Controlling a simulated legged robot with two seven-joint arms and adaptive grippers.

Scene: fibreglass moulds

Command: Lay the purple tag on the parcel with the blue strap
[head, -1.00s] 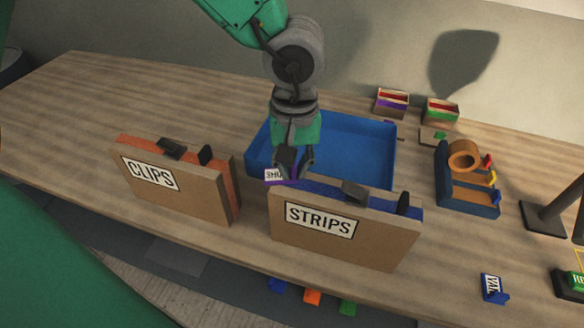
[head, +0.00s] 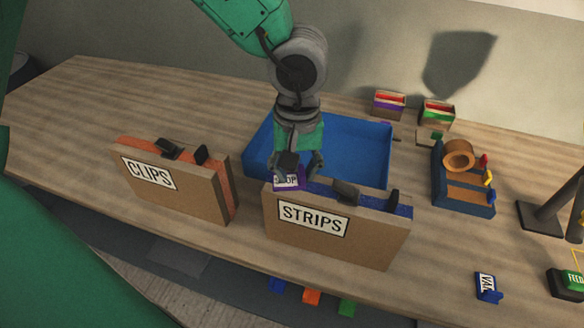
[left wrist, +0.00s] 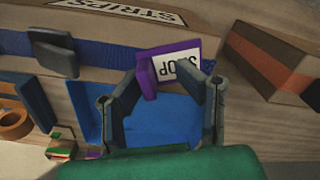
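The purple tag (head: 289,183), with a white lettered face, is at the left end of the parcel with the blue strap (head: 338,228), marked STRIPS. In the left wrist view the tag (left wrist: 180,66) overlaps the blue strap (left wrist: 105,53) and appears to rest on the parcel's top, slightly askew. Firm contact cannot be confirmed. My left gripper (head: 301,170) is just above the tag. Its fingers (left wrist: 172,95) are spread, with the tag's upright purple tab near one fingertip and a gap to the other. My right gripper is not in view.
A parcel with an orange strap (head: 172,190), marked CLIPS, stands to the left. A blue tray (head: 358,150) lies behind the STRIPS parcel. A tape dispenser (head: 463,185) and small boxes (head: 389,104) are at the right. The table's left side is clear.

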